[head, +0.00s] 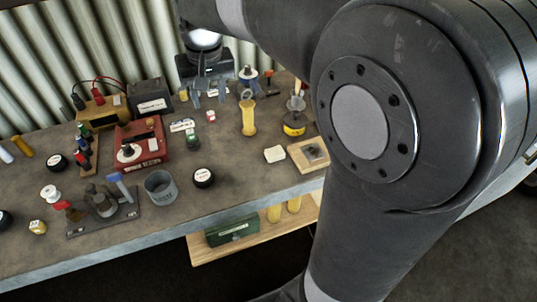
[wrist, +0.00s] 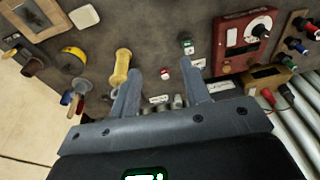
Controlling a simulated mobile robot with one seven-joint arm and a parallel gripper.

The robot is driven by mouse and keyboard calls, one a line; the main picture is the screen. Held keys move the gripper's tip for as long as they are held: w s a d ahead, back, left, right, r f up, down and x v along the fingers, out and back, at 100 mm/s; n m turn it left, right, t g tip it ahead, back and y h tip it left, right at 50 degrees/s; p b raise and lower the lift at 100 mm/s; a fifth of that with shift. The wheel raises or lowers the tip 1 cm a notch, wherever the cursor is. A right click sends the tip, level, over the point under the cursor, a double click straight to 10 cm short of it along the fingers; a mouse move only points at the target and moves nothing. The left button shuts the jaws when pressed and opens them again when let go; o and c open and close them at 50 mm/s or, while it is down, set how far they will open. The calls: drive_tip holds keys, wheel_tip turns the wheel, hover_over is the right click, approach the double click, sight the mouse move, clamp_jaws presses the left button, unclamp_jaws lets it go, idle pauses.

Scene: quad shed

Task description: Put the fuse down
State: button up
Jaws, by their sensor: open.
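My gripper (head: 209,97) is above the back of the workbench in the head view. Its two fingers are spread, with nothing between them, and it also shows in the wrist view (wrist: 160,69). A small red-and-white piece (head: 211,116) stands on the bench near the fingertips. In the wrist view this piece (wrist: 165,74) appears in the gap between them, on the bench beyond. I cannot tell for sure which small item is the fuse. A small green-topped item (head: 192,140) stands nearer the front edge.
A yellow handled tool (head: 248,115) stands right of the gripper. A wooden tray (head: 308,154) lies right. The corrugated wall (head: 60,55) closes the back.

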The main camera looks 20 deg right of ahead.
drive_tip(key=s+d+f+t, duration=0.1)
drive_tip(key=s+d, duration=0.2)
drive_tip(key=s, duration=0.7)
drive_tip(key=s+d+f+t, duration=0.1)
drive_tip(key=s+d+t, duration=0.1)
drive_tip(key=s, duration=0.8)
drive_tip(key=shift+s+d+f+t, duration=0.2)
drive_tip(key=shift+d+f+t, duration=0.15)
drive_tip(key=shift+d, duration=0.5)
